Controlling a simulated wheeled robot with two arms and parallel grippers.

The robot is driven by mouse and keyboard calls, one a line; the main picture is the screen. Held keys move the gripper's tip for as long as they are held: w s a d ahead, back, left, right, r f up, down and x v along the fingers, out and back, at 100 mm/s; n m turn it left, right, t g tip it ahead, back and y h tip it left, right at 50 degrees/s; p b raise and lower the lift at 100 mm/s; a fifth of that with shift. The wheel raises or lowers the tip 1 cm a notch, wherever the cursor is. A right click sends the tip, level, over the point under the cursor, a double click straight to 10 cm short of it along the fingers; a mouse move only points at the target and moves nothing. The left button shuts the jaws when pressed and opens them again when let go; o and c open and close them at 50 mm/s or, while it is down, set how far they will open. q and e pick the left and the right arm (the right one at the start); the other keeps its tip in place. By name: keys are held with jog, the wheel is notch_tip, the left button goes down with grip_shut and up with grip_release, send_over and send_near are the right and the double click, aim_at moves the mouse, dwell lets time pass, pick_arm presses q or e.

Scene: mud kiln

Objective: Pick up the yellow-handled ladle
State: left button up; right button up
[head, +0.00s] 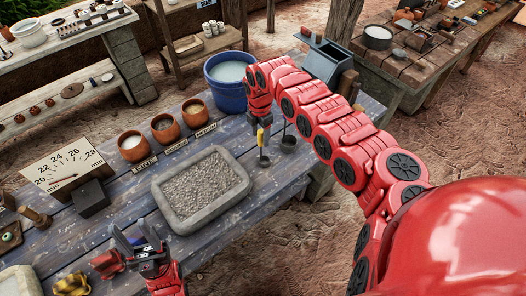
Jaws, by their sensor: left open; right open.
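The yellow-handled ladle (261,138) stands upright at the right part of the blue-grey plank table, its handle up and its small dark cup low. My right gripper (262,122) is open and points down at the top of the yellow handle. The fingers hide the handle's upper end, and I cannot tell whether they touch it. My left gripper (139,246) is open and empty over the table's front left, well away from the ladle.
A second dark ladle or cup (288,143) is close to the right of the yellow-handled one. A blue bucket (230,98) stands behind. A stone tray (168,212) of gravel lies to the left, with several clay pots (165,130) beyond it. A grey-blue box (325,62) is at the back right.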

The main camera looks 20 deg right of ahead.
aim_at(261, 144)
notch_tip(261, 144, down, 4)
jog(key=shift+s+f+p, duration=0.15)
jog(key=shift+f+p, duration=0.05)
jog(key=shift+p, duration=0.85)
jog(key=shift+f, duration=0.4)
grip_shut()
